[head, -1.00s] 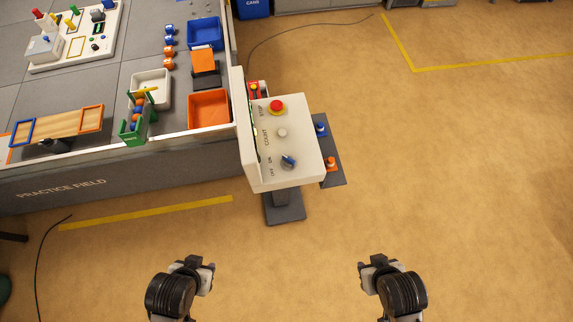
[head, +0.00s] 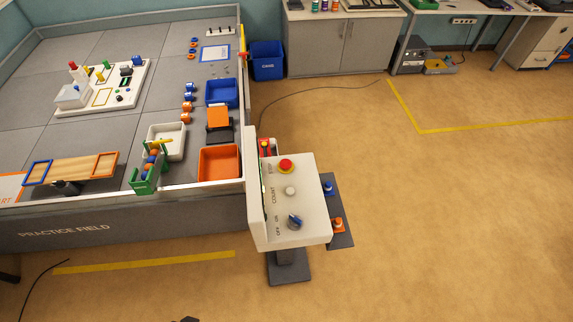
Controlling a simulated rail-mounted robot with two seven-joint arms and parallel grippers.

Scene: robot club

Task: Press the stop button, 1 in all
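The stop button (head: 286,166) is a red mushroom cap on a yellow ring, near the far end of the white control box (head: 304,213). A pale count button (head: 290,191) and a blue off/on knob (head: 294,221) sit in line nearer to me on the same top face. The box stands on a dark post and foot. Neither gripper shows clearly in the head view; only a small dark tip shows at the bottom edge, and I cannot tell what part it is. Nothing touches the stop button.
The practice field (head: 120,211) with its raised wall adjoins the box on the left. A dark side plate (head: 340,242) with blue and orange pieces juts out on the right. Floor at the right and in front is clear. A cabinet (head: 341,44) stands at the back.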

